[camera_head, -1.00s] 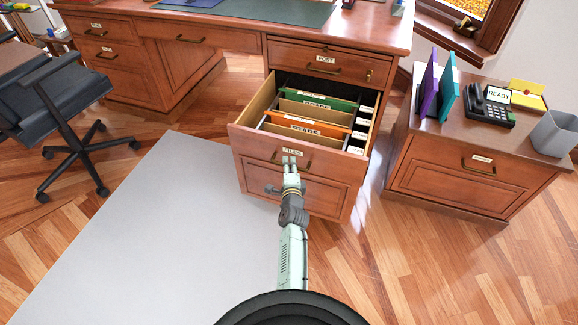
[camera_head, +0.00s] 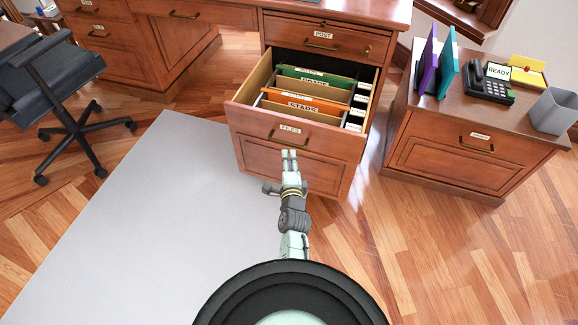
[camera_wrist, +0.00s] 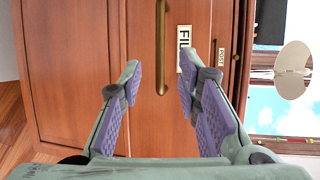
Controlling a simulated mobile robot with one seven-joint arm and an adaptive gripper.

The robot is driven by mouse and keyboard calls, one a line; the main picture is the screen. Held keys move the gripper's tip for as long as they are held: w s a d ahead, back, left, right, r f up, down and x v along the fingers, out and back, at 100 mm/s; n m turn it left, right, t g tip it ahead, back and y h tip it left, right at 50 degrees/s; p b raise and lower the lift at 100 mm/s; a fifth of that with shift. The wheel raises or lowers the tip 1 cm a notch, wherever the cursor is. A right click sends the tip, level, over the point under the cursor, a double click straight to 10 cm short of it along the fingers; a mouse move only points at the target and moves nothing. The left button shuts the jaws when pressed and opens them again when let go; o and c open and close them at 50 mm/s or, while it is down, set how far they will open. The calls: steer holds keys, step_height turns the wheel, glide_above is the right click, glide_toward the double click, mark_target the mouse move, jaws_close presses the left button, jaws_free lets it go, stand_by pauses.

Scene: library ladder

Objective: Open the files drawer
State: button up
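The files drawer (camera_head: 262,150) of the wooden desk stands pulled well out, with green and orange hanging folders showing inside. Its "FILES" label and brass bar handle (camera_head: 285,137) are on the front. My gripper (camera_head: 289,154) is in front of the drawer front, just below the handle in the head view. In the wrist view, my gripper (camera_wrist: 158,85) has its two purple-padded fingers spread wide with nothing between them. The brass handle (camera_wrist: 161,45) lies ahead between the fingers, apart from them.
The post drawer (camera_head: 300,38) above is shut. A low cabinet (camera_head: 440,155) stands at the right, bearing purple and teal binders, a phone and a grey bin (camera_head: 555,110). A black office chair (camera_head: 60,90) is at the left. Wood floor and a pale mat (camera_head: 150,220) lie clear.

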steer(key=shift+s+d+r, duration=0.1)
steer(key=shift+s+r, duration=0.05)
steer(key=shift+s, duration=0.5)
steer(key=shift+s+r, duration=0.1)
steer(key=shift+s, duration=0.5)
